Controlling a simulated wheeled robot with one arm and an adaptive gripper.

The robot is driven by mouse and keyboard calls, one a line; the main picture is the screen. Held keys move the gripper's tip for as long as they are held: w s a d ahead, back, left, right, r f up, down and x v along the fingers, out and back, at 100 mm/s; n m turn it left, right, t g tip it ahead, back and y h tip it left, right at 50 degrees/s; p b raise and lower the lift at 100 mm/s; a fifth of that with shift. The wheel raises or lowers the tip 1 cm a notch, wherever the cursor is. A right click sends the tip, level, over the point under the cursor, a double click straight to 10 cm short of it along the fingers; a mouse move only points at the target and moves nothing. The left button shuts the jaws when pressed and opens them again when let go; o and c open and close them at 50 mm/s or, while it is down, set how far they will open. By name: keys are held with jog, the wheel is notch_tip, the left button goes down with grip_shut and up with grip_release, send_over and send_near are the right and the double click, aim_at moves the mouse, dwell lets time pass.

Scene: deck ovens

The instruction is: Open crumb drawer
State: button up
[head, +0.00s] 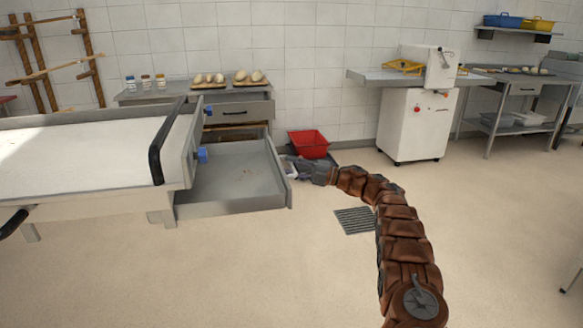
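The crumb drawer (232,198) is a shallow grey metal tray that stands well out to the right from under the white-topped machine at the left. Its bare floor shows, with a few small brown crumbs near the middle. My gripper (290,167) is at the outer side of the drawer's right-hand front panel, at about the middle of its length. It is small in the view, and I cannot tell whether the fingers hold the drawer's handle. The handle itself is hidden by the gripper.
A red bin (309,142) stands on the floor just behind my gripper. A floor grate (354,221) lies to the right of the drawer. A white wheeled machine (415,124) stands at the back right. The floor in front is clear.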

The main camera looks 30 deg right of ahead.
jog(key=v, duration=1.2)
